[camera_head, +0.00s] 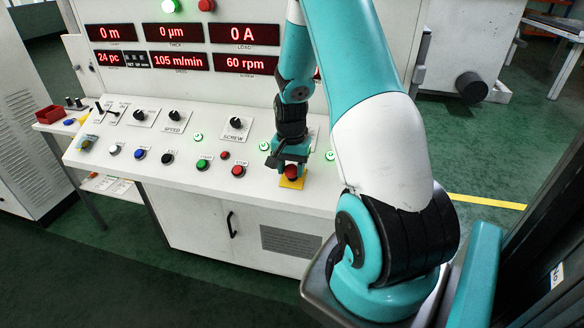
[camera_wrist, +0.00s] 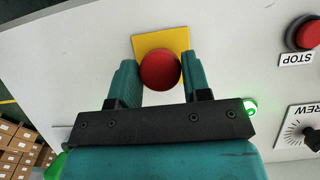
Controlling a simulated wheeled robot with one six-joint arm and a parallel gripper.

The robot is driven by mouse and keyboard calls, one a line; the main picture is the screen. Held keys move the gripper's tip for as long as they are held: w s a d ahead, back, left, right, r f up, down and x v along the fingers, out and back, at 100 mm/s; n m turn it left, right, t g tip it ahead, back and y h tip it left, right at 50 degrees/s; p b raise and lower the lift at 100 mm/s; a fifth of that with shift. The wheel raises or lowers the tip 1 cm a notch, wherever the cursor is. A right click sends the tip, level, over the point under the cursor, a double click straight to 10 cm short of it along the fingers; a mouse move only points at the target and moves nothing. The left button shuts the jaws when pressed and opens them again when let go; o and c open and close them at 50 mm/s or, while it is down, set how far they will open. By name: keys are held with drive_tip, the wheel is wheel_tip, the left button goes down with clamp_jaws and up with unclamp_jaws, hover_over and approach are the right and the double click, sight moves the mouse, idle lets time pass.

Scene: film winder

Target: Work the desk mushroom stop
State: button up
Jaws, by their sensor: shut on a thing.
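The desk mushroom stop is a round red button (camera_wrist: 160,69) on a yellow plate (camera_wrist: 160,41). In the head view the red button (camera_head: 291,171) and its yellow plate (camera_head: 291,183) sit near the front edge of the sloped desk, right of the other buttons. My gripper (camera_wrist: 160,72) is over the button, with one teal finger on each side of its red head. In the head view my gripper (camera_head: 290,165) comes down on it from above. The jaws are shut on the red head. How far the button is pressed or turned cannot be told.
A red STOP button (camera_head: 238,170) and a green button (camera_head: 202,164) sit left of it on the desk (camera_head: 182,183). The SCREW knob (camera_head: 236,124) is farther back. Lit green buttons (camera_head: 330,155) flank my gripper. Red displays (camera_head: 240,34) stand behind.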

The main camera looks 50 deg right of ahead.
sight(291, 169)
drive_tip(key=shift+w+r, duration=0.1)
drive_tip(key=shift+r, duration=0.05)
drive_tip(key=o, duration=1.3)
drive_tip(key=shift+a, duration=0.1)
drive_tip(key=shift+c, duration=0.2)
wheel_tip(291, 169, up, 17)
drive_tip(key=b, duration=0.3)
drive_tip(key=shift+r, duration=0.2)
